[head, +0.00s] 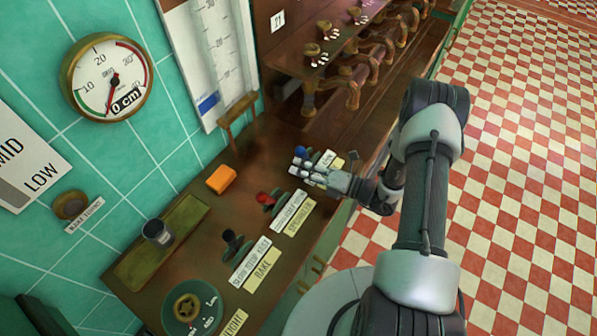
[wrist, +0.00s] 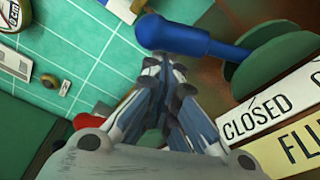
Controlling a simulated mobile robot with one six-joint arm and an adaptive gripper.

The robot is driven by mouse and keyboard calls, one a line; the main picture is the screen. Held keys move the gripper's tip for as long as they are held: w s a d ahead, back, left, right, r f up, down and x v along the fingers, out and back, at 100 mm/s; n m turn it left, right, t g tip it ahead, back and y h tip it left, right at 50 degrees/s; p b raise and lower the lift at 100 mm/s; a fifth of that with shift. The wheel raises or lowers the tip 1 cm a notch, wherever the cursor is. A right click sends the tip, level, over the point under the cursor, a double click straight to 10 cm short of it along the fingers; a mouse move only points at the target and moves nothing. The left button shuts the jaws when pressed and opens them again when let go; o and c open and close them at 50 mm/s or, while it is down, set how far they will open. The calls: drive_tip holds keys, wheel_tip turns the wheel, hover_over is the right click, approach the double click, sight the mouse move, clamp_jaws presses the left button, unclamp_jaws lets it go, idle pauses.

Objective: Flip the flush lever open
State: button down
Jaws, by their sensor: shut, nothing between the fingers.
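The flush lever (wrist: 195,40) is a blue handle with a rounded end, lying sideways from a green round base (wrist: 285,60) in the wrist view. In the head view only its blue knob (head: 300,151) shows clearly, and the rest is hidden by my gripper. A white label (wrist: 262,112) beside the base reads CLOSED, and a yellow label (wrist: 302,145) starts with "FL". My gripper (head: 298,166) is shut and empty, right beside the blue handle. In the wrist view its fingertips (wrist: 164,66) are just below the handle. I cannot tell whether they touch.
A red lever (head: 265,199) and a dark lever (head: 231,239) stand along the wooden counter (head: 300,245). An orange block (head: 221,179) and a dark cup (head: 157,232) are nearer the tiled wall. A wall gauge (head: 108,78) reads 0 cm. Brown hooks or taps (head: 350,90) line the back.

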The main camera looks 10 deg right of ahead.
drive_tip(key=shift+d+r, duration=0.1)
idle(0.3)
drive_tip(key=shift+w+d+r+m, duration=0.1)
drive_tip(key=shift+w+r+m, duration=0.05)
drive_tip(key=shift+m, duration=0.15)
drive_tip(key=shift+w+d+r, duration=0.1)
drive_tip(key=shift+r, duration=0.05)
drive_tip(key=shift+w+d+r+m, duration=0.5)
drive_tip(key=shift+w+d+m, duration=0.05)
drive_tip(key=shift+m, duration=0.45)
drive_tip(key=w+d+r+m+y+b, duration=0.1)
drive_tip(key=w+d+m, duration=0.4)
drive_tip(key=m, duration=0.1)
drive_tip(key=shift+r+m+t+b, duration=0.3)
drive_tip(key=shift+b, duration=0.05)
drive_tip(key=shift+w+d, duration=0.1)
drive_tip(key=shift+r, duration=0.1)
